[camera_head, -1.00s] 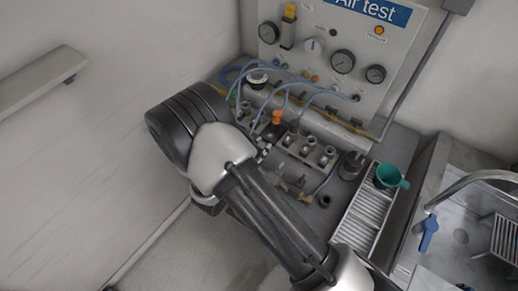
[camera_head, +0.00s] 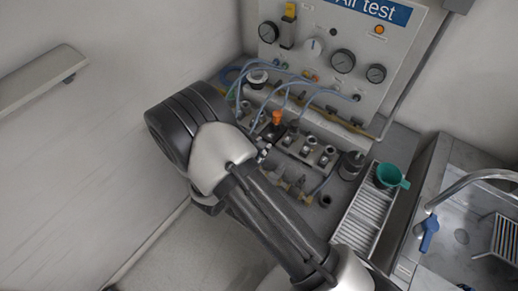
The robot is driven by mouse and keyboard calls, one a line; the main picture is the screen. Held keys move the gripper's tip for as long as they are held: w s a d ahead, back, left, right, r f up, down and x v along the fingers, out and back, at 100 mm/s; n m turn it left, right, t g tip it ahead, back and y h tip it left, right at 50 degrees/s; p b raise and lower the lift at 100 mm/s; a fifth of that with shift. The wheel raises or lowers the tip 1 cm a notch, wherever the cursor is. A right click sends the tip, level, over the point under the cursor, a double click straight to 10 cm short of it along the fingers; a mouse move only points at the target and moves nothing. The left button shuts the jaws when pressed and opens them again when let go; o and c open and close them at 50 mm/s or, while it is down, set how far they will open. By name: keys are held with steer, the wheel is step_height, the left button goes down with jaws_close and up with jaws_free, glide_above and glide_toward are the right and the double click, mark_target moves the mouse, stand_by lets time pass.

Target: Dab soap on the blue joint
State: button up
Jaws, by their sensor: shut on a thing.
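My arm crosses the middle of the head view and hides part of the bench. My gripper cannot be made out; it seems to be behind the arm. Blue hoses (camera_head: 263,107) loop from the test panel down to a row of metal fittings (camera_head: 308,146) on the bench. A small blue fitting (camera_head: 285,66) shows low on the panel, but I cannot tell whether it is the blue joint. A teal cup (camera_head: 391,176) stands on the slatted drain rack (camera_head: 362,222); its contents are not visible. No soap can be made out.
The Air test panel (camera_head: 320,45) with gauges stands behind the bench. An orange-topped part (camera_head: 277,118) rises among the fittings. A black round pot (camera_head: 351,165) stands left of the rack. A sink with a curved faucet (camera_head: 470,179) and blue lever (camera_head: 429,233) is at right.

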steer(key=shift+f, duration=0.1)
stand_by(0.3)
steer(key=shift+r+p, duration=2.25)
steer(key=shift+r, duration=1.35)
steer(key=s+d+r+m+g+h+b, duration=0.1)
steer(key=d+r, duration=0.2)
steer(key=d, duration=0.3)
steer(key=s+d+r+m+g+h+b, duration=0.1)
steer(key=s+d+r+m+g+h, duration=0.1)
steer(key=d+r, duration=0.2)
steer(key=shift+d+m, duration=0.3)
steer(key=shift+d, duration=0.85)
